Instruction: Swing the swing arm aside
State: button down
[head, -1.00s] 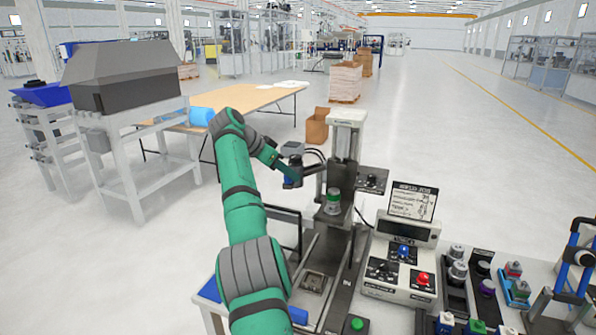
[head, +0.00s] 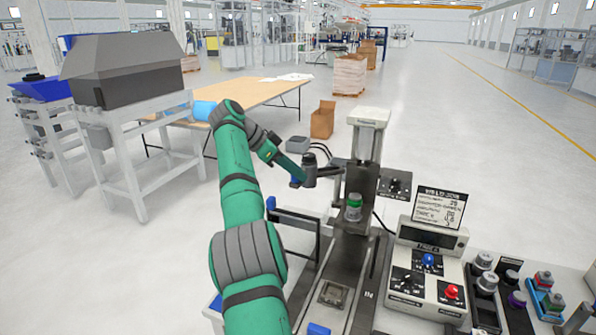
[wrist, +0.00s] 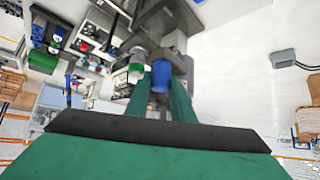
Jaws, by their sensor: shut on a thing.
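The swing arm (head: 335,168) is a dark bar reaching left from the upright column of the station, with a dark cylindrical end (head: 309,165). In the wrist view its blue handle (wrist: 161,76) sits between my two green fingers. My gripper (head: 297,178) is shut on this handle, left of the column; a bit of blue shows at the fingertips. The swing arm points out to the left, away from a green-topped part (head: 354,205) standing at the column's foot. The part's green band also shows in the wrist view (wrist: 136,68), left of the fingers.
A control box (head: 425,275) with blue and red knobs stands right of the column, with a sign (head: 439,212) behind it. A dark frame (head: 292,228) stands at the left edge of the station. Open floor lies left of the column.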

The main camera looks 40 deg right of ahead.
jog(key=shift+d, duration=0.1)
jog(key=c, duration=1.8)
grip_release()
jog(key=shift+w+r, duration=0.1)
jog(key=v, duration=1)
jog(key=shift+w+a+r, duration=0.1)
jog(key=shift+a+r, duration=0.05)
jog(key=shift+a, duration=0.25)
